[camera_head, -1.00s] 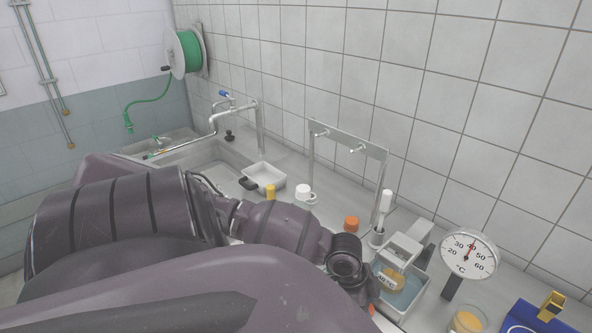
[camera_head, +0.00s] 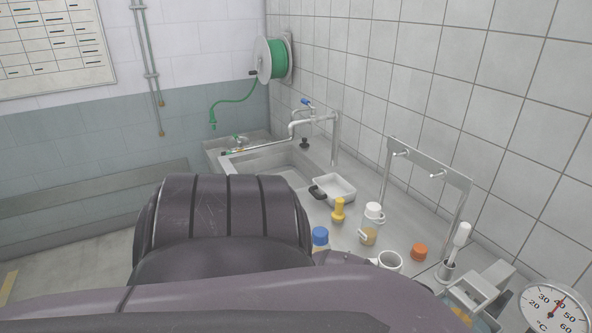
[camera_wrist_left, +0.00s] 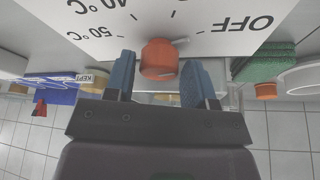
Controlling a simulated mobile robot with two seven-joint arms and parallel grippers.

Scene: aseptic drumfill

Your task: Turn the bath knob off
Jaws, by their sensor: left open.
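In the left wrist view, the orange-red bath knob (camera_wrist_left: 159,58) sits on a white panel (camera_wrist_left: 215,45). The panel carries upside-down print: OFF at the right, 40 °C and 50 °C at the left. A pale pointer on the knob's right side points roughly rightward, towards the OFF side. My left gripper (camera_wrist_left: 159,82) is open, with one blue finger on each side of the knob; I cannot tell whether they touch it. In the head view, part of the bath (camera_head: 484,322) shows at the lower right, and my arm hides the knob. My right gripper is not in view.
A thermometer dial (camera_head: 553,308) stands right of the bath. A metal rack (camera_head: 430,170), an orange cap (camera_head: 419,252), a white-capped jar (camera_head: 371,225), a yellow item (camera_head: 338,210) and a white tray (camera_head: 334,189) are on the counter. A sink (camera_head: 285,165) lies beyond.

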